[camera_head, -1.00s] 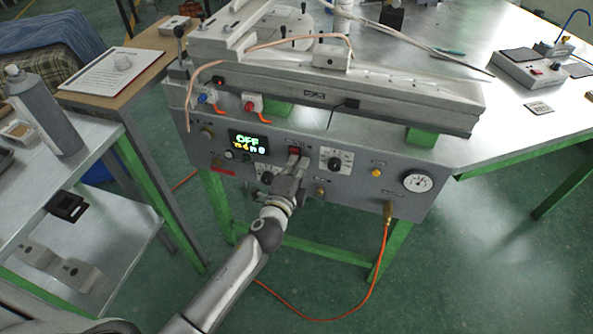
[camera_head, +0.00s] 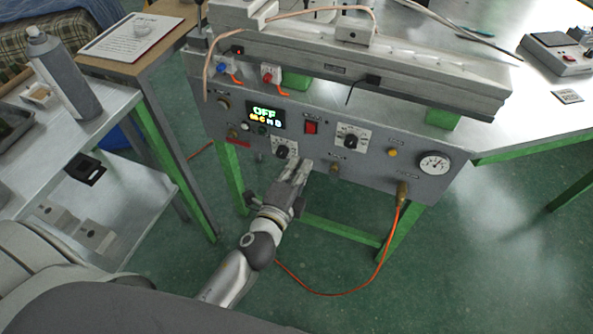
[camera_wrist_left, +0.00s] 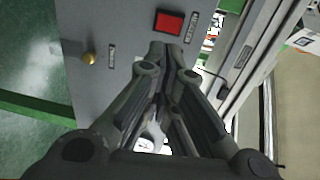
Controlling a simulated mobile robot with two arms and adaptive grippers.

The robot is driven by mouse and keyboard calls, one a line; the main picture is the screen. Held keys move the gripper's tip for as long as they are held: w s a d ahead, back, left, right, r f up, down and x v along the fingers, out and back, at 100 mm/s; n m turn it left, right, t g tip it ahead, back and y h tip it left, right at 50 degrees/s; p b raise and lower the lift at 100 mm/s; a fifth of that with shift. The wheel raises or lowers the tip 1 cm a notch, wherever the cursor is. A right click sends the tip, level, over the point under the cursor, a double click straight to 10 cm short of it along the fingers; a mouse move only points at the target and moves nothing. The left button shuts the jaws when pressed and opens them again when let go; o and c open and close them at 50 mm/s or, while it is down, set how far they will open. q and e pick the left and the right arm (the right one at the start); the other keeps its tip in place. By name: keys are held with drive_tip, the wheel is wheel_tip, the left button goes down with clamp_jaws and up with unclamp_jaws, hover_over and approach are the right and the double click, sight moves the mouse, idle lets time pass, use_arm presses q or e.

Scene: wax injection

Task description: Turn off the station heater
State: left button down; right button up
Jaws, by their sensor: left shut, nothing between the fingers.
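The station's grey front panel (camera_head: 375,174) carries a display (camera_head: 265,116) reading "OFF" in green, with smaller orange and green characters below. A red rocker switch (camera_head: 311,127) sits right of the display, and it also shows in the left wrist view (camera_wrist_left: 170,22). My left gripper (camera_head: 303,163) is shut and empty, below the red switch and apart from it in the head view. In the left wrist view the closed fingers (camera_wrist_left: 172,48) point at the panel just below the switch. My right gripper is not in view.
Black knobs (camera_head: 350,141) sit on the panel, one left of and one right of the red switch. A pressure gauge (camera_head: 434,163) is at the right. An orange hose (camera_head: 385,247) hangs from a brass fitting. A shelf cart with a spray can (camera_head: 62,75) stands left.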

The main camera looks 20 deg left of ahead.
use_arm(q)
drive_tip(key=shift+s+r, duration=0.1)
drive_tip(key=shift+s, duration=0.75)
